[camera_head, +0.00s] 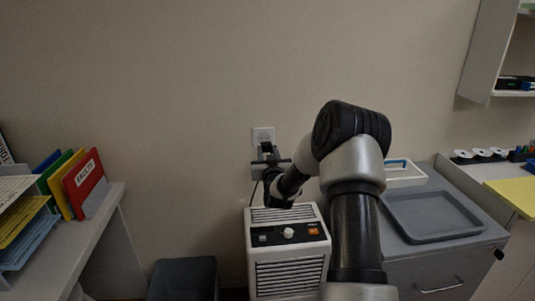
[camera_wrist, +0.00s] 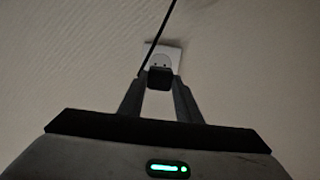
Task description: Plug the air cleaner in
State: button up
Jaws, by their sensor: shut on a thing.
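The white air cleaner (camera_head: 290,270) stands against the wall, with a dark control panel, a pale knob and grilles. A white wall outlet (camera_head: 263,133) is above it; it also shows in the wrist view (camera_wrist: 174,55). My gripper (camera_wrist: 160,78) is shut on the black plug (camera_wrist: 159,80), holding it between its fingertips in front of the outlet's lower part. A dark cord (camera_wrist: 160,35) crosses the wrist view upward from near the plug. I cannot tell whether the plug touches the socket. In the head view my gripper (camera_head: 268,152) partly hides the outlet's lower edge.
A desk at the left holds colored folders (camera_head: 85,185). A dark box (camera_head: 183,279) stands on the floor left of the air cleaner. A grey tray (camera_head: 433,214) and a white bin (camera_head: 403,175) sit on the right cabinet. The wall around the outlet is clear.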

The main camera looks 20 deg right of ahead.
jog(key=shift+x, duration=2.75)
jog(key=shift+b, duration=1.2)
jog(key=shift+w+d+b, duration=0.15)
jog(key=shift+w+b, duration=0.2)
jog(key=shift+w, duration=0.15)
dwell(0.4)
jog(key=o, duration=1.1)
jog(key=shift+s, duration=0.1)
jog(key=p+v, duration=0.2)
jog(key=v, duration=1.5)
jog(key=shift+s, duration=0.1)
